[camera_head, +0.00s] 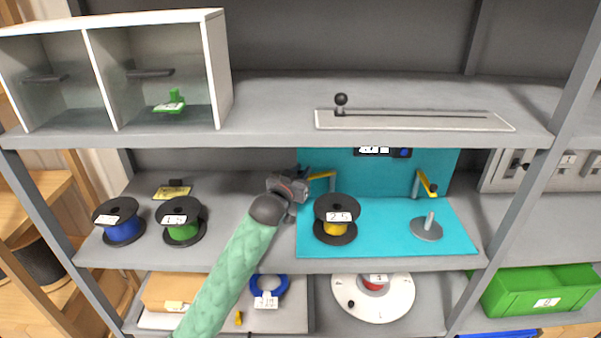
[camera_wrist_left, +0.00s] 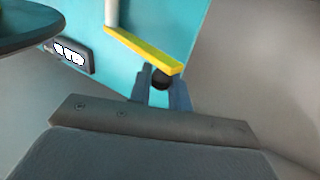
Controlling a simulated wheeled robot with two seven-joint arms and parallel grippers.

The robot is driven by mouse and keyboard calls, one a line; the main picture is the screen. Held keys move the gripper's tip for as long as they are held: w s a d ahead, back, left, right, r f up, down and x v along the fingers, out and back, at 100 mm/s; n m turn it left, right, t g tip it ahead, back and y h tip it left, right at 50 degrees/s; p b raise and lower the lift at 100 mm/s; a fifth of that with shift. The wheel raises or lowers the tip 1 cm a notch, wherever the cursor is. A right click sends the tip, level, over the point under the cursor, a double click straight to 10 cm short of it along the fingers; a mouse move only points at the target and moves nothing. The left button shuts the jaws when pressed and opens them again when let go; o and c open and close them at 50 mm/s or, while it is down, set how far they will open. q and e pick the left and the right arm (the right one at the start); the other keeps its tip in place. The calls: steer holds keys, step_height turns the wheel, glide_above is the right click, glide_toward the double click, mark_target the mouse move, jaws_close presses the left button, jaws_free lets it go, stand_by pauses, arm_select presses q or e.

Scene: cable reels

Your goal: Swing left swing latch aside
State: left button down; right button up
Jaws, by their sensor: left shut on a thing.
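The left swing latch (camera_head: 319,175) is a yellow bar on a grey post at the left of the turquoise panel. Its yellow bar also fills the middle of the left wrist view (camera_wrist_left: 142,50), with a black knob (camera_wrist_left: 160,80) under its free end. My left gripper (camera_head: 300,174) reaches this end from the left. Its fingers (camera_wrist_left: 160,90) are shut on the knob, one on each side. In the head view the gripper partly hides the knob. The right swing latch (camera_head: 428,183) is a similar yellow bar with a dark knob. My right gripper is not in view.
A yellow reel (camera_head: 336,228) stands on the turquoise mat (camera_head: 385,210), close to my left gripper. A grey disc with a peg (camera_head: 426,230) is at the right. Blue (camera_head: 123,230) and green (camera_head: 183,232) reels stand left. The upper shelf (camera_head: 280,125) overhangs the gripper.

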arm_select(q)
steer(key=shift+d, duration=0.1)
steer(key=shift+s+d, duration=0.1)
steer(key=shift+s, duration=0.1)
steer(key=shift+s+d+n+t+y, duration=0.15)
steer(key=shift+s+n+t+y, duration=0.3)
steer(key=shift+n+y, duration=0.45)
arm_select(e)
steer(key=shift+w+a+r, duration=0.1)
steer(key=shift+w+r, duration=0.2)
arm_select(q)
steer(key=shift+y, duration=0.3)
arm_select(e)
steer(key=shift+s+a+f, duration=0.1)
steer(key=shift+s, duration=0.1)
